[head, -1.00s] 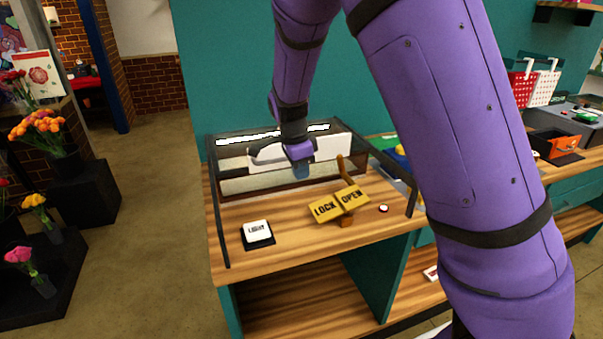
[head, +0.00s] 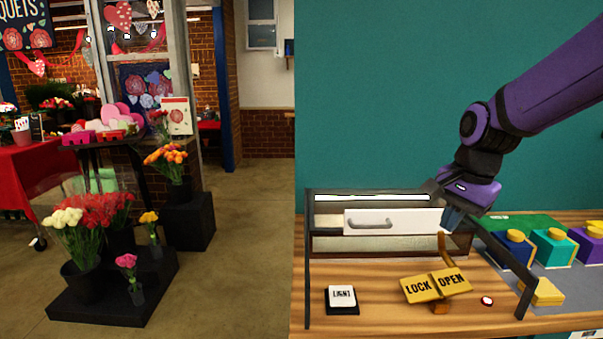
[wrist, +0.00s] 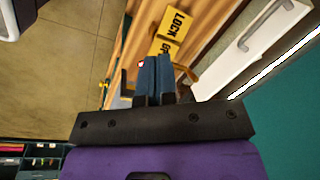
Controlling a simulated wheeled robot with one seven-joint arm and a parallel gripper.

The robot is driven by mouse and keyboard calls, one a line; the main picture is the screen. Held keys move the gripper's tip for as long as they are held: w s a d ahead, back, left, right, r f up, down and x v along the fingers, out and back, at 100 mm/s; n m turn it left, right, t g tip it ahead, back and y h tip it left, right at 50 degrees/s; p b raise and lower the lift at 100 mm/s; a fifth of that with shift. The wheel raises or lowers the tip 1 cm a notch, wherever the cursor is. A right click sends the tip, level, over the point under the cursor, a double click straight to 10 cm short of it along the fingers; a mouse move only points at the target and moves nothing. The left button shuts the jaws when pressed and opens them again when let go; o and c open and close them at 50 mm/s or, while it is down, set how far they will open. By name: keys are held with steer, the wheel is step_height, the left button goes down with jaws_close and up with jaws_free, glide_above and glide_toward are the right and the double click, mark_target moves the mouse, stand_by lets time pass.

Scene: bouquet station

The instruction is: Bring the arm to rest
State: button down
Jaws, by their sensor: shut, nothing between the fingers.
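My purple arm reaches in from the upper right in the head view. My gripper (head: 456,214) is near the right end of a white drawer front with a grey handle (head: 375,222). In the wrist view my gripper (wrist: 152,62) has its blue fingers together with nothing held between them. It is above the counter, apart from the yellow LOCK/OPEN plate (head: 436,286), which also shows in the wrist view (wrist: 172,30).
A dark-framed case (head: 307,250) surrounds the drawer. A LIGHT switch (head: 342,298) and a small red-and-white button (head: 487,300) are on the wooden counter (head: 380,315). Blue, green and purple blocks with yellow tops stand right.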

steer(key=s+d+r+n+t, duration=0.1)
steer(key=s+r+n, duration=0.1)
steer(key=s, duration=0.4)
steer(key=s+r+n+t+h, duration=0.1)
steer(key=s+r+n, duration=0.2)
steer(key=s+n, duration=0.2)
steer(key=s+d+r+n+t, duration=0.1)
steer(key=s+r+n, duration=0.1)
steer(key=s, duration=0.6)
steer(key=shift+s+d+r+n+t, duration=0.2)
steer(key=shift+d+r+n+t, duration=0.15)
steer(key=shift+n, duration=0.35)
